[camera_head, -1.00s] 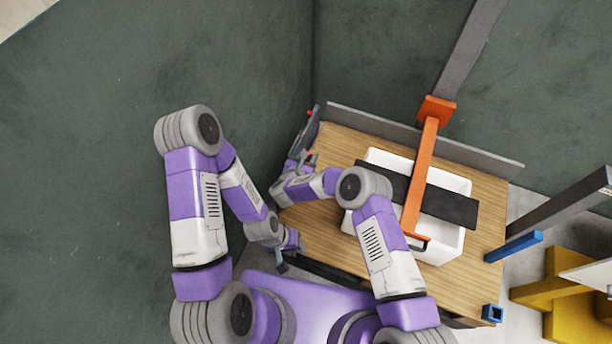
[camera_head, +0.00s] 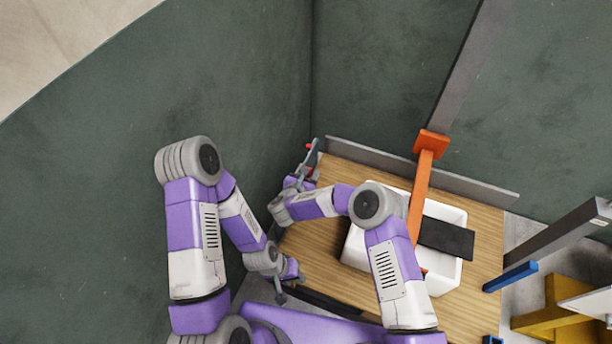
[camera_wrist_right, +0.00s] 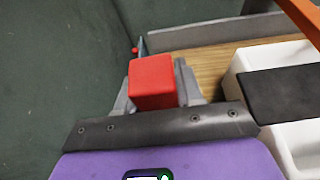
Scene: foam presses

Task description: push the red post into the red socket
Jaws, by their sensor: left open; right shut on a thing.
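My right gripper (camera_head: 302,185) is at the far left corner of the wooden table, close to the green wall. In the right wrist view the right gripper (camera_wrist_right: 160,90) is shut on the red post (camera_wrist_right: 153,82), whose square end faces the camera; the fingers stand on both sides of it. Just beyond is a thin blue-grey piece (camera_head: 314,155) with a small red part (camera_head: 309,147); I cannot tell whether this is the red socket. My left gripper (camera_head: 291,287) is open and empty near the table's front left edge.
A white bin (camera_head: 447,277) stands on the table (camera_head: 485,225), with a black plate (camera_head: 447,238) over it and an orange bar (camera_head: 420,190) above. A grey ledge (camera_head: 400,165) runs along the back. A blue bar (camera_head: 510,276) and yellow blocks (camera_head: 560,300) lie to the right.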

